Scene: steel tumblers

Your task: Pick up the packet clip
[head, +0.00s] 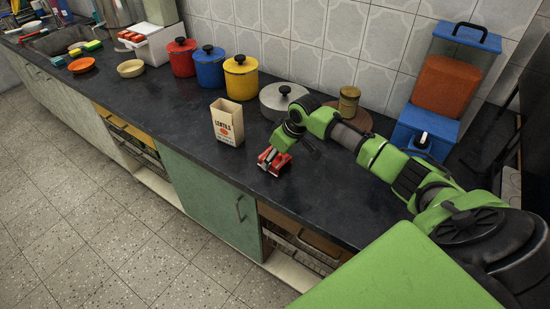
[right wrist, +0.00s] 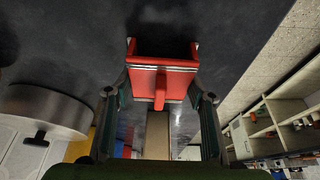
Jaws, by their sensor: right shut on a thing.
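The packet clip is red with metal-coloured strips. In the head view the clip (head: 272,161) is at the dark counter, in front of the pot with the black knob. My right gripper (head: 275,152) reaches down over it from the right. In the right wrist view the clip (right wrist: 162,80) sits between the two fingers of my right gripper (right wrist: 160,100), which are shut on it. I cannot tell whether the clip still touches the counter. My left gripper is not in view.
An open cream carton (head: 228,122) stands just left of the clip. Red (head: 181,57), blue (head: 209,68) and yellow (head: 241,78) canisters and a grey lidded pot (head: 284,98) stand behind. The counter's front edge is close.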

